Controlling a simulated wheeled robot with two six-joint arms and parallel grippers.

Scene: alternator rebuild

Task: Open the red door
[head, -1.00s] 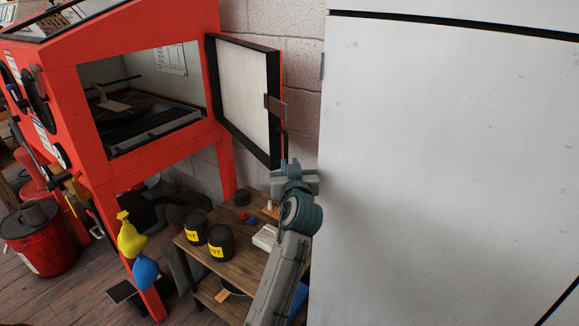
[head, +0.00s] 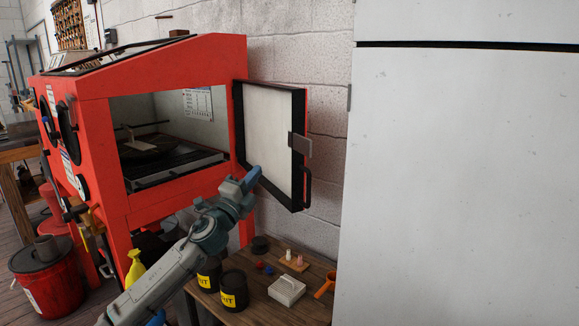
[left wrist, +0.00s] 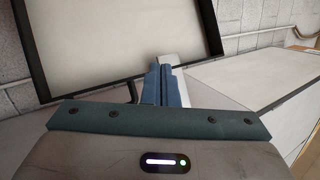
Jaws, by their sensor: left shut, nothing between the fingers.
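The red door (head: 271,140) of the red cabinet (head: 170,85) stands swung wide open on its hinge side, its pale inner panel with black edging facing me. A grey latch plate (head: 299,145) and a black handle (head: 307,187) are on its free edge. My left gripper (head: 254,173) is shut and empty, in front of the lower part of the door's inner face; I cannot tell whether it touches. In the left wrist view, the shut blue fingers (left wrist: 161,84) point toward the door's lower edge (left wrist: 130,84). My right gripper is not in view.
A large white cabinet (head: 450,190) fills the right side. A low wooden table (head: 262,308) below the door holds black cans (head: 234,290), a white box (head: 287,290) and small parts. A red bucket (head: 50,285) stands at the left.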

